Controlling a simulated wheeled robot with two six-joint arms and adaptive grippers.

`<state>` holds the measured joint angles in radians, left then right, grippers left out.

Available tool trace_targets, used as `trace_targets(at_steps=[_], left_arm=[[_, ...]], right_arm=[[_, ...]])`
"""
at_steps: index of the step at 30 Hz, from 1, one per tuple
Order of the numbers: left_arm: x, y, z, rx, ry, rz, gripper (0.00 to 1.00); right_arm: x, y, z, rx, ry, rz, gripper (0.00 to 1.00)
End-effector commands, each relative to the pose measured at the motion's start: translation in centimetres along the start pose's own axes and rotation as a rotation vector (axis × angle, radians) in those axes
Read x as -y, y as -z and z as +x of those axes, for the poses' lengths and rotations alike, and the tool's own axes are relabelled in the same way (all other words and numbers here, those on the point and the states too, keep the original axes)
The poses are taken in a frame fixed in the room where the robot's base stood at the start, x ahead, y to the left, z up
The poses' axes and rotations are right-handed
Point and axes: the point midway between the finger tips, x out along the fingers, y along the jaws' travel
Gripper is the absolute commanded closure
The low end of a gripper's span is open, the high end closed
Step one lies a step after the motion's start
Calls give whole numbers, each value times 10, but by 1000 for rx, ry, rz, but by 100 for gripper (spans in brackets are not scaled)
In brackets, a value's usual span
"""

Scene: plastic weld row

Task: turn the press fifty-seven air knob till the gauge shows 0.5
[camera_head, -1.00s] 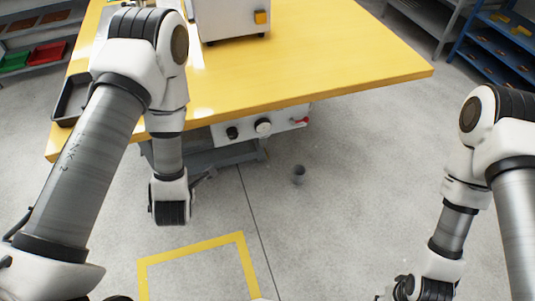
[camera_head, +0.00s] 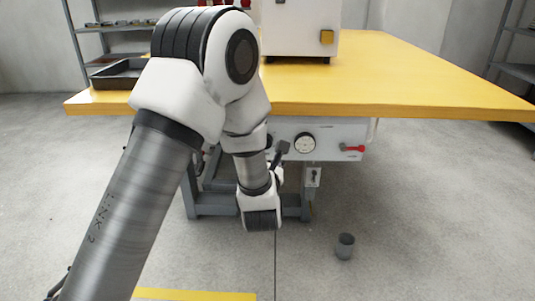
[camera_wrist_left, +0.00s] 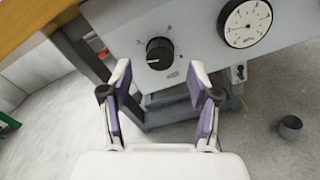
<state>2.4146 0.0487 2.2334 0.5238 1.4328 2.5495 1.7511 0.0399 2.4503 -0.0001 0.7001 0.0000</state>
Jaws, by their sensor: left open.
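The black air knob (camera_wrist_left: 160,53), with a pale pointer mark, sits on the light panel (camera_wrist_left: 190,38) under the table edge. The round white gauge (camera_wrist_left: 245,22) is to its right in the left wrist view; it also shows in the head view (camera_head: 305,142). Its needle is too small to read surely. My left gripper (camera_wrist_left: 160,78) is open and empty, its two purple-padded fingers in front of the knob, apart from it. In the head view my left gripper (camera_head: 280,153) is side-on at the panel and largely hides the knob. My right gripper is out of view.
The yellow tabletop (camera_head: 420,85) overhangs the panel and bears a white machine (camera_head: 300,30) and a black tray (camera_head: 118,74). A red-handled valve (camera_head: 352,148) is right of the gauge. A grey cup (camera_head: 345,246) stands on the floor.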

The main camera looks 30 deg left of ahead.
Motion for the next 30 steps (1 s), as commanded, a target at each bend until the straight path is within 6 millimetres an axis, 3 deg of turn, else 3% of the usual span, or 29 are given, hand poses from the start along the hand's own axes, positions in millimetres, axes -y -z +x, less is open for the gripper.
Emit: trace_targets(at_steps=[6, 15, 20, 30], left_arm=[[1, 2, 37, 1, -1, -1, 39], [0, 1, 43, 0, 2, 3, 39], [1, 1, 43, 0, 2, 3, 96], [1, 1, 43, 0, 1, 16, 99]], right_arm=[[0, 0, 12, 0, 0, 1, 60], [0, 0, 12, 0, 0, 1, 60], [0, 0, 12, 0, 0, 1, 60], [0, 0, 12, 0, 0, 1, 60]])
